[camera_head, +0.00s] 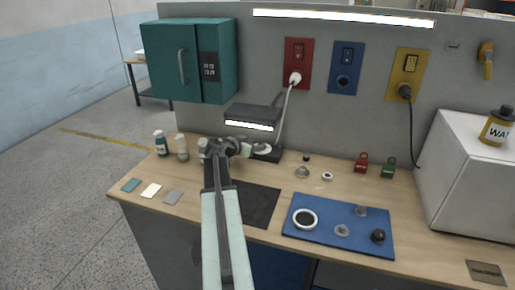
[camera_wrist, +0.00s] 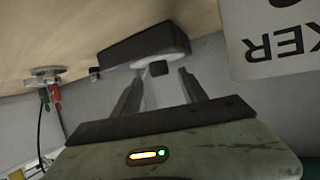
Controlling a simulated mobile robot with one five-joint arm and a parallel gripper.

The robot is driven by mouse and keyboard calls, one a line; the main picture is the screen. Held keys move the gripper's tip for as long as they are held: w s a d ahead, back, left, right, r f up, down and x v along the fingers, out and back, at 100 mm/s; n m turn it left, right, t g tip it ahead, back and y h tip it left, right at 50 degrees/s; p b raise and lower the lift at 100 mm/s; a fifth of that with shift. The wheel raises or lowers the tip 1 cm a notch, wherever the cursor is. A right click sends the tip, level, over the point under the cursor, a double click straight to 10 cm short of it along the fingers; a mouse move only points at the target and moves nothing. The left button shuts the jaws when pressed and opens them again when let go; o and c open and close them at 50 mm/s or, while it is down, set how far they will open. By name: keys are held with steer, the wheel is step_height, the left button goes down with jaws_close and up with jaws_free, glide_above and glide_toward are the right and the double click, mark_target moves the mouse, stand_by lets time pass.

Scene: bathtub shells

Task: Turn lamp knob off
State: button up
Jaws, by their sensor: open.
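The lamp (camera_head: 250,118) stands at the back of the bench, with a dark head and a bright, lit strip under it. Its dark base (camera_head: 272,153) is on the bench, partly hidden by my gripper (camera_head: 243,148). In the wrist view the dark base (camera_wrist: 135,45) shows with a pale disc and a small dark knob (camera_wrist: 158,69) on it. My gripper (camera_wrist: 160,80) is open, its two fingers on either side of the knob in that picture. I cannot tell whether they touch it.
Two bottles (camera_head: 182,148) stand left of my arm. A blue board (camera_head: 325,237) with round parts lies at the right. Red (camera_head: 361,163) and green (camera_head: 389,168) items stand behind it. A white cable (camera_head: 285,112) rises behind.

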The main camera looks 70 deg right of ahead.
steer(key=x, duration=0.3)
steer(key=shift+d+f+b, duration=0.15)
steer(key=shift+b, duration=0.2)
jaws_close()
